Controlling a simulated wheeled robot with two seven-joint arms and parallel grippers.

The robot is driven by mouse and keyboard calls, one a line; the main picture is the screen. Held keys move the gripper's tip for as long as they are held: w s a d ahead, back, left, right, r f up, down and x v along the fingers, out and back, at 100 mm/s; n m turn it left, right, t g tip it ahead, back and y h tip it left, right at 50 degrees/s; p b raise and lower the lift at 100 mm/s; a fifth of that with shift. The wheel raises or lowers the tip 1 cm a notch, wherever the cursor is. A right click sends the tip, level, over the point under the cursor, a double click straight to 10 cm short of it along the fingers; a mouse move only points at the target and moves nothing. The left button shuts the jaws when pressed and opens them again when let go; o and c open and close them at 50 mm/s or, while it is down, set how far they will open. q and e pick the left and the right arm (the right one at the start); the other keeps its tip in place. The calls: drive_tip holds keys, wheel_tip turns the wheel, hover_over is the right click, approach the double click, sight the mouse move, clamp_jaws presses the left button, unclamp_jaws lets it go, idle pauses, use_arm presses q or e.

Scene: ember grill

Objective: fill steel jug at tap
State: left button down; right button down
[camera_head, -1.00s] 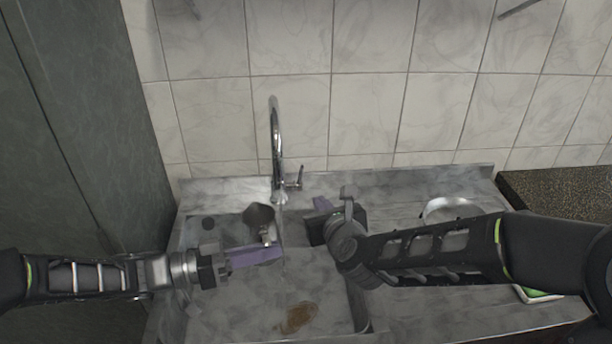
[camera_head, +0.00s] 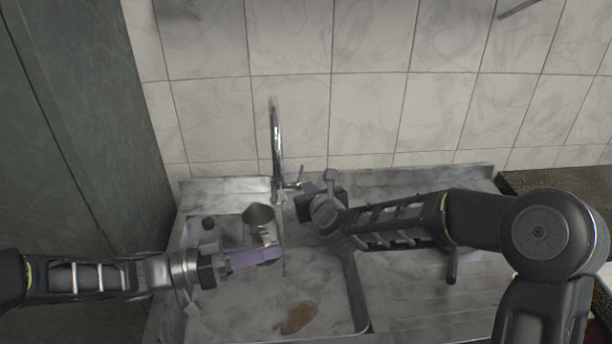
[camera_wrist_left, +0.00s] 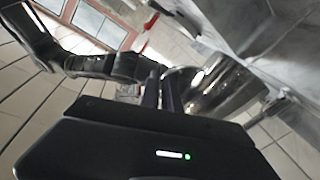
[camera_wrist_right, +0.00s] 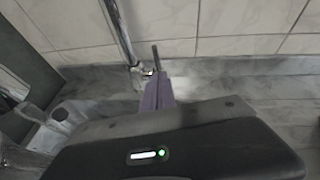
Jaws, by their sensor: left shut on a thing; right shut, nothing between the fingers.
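The steel jug (camera_head: 258,214) is over the left part of the sink, close to the tap. My left gripper (camera_head: 270,254) is shut on it; its shiny side (camera_wrist_left: 222,88) fills the upper right of the left wrist view. The chrome tap (camera_head: 277,150) rises behind the sink, with its lever (camera_head: 295,184) at its right foot. My right gripper (camera_head: 308,188) is shut and empty, with its fingertips at the lever, as the right wrist view (camera_wrist_right: 160,92) also shows. I cannot tell whether they touch. A faint streak hangs below the jug area; whether water runs is unclear.
The tiled wall (camera_head: 370,115) stands close behind the tap. The grooved drainboard (camera_head: 410,285) lies right of the basin, under my right arm. A dark speckled counter (camera_head: 570,184) is at far right.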

sight(302, 171)
drive_tip(key=w, duration=0.1)
drive_tip(key=w+r, duration=0.1)
drive_tip(key=w, duration=0.1)
drive_tip(key=shift+a+r, duration=0.35)
drive_tip(key=shift+r, duration=0.05)
drive_tip(key=shift+w, duration=0.1)
use_arm(q)
drive_tip(key=shift+r, duration=0.1)
use_arm(e)
drive_tip(key=w+r, duration=0.1)
drive_tip(key=w, duration=0.2)
drive_tip(key=w+r, duration=0.1)
drive_tip(key=w, duration=0.1)
drive_tip(key=shift+r, duration=0.35)
drive_tip(key=shift+s, duration=0.1)
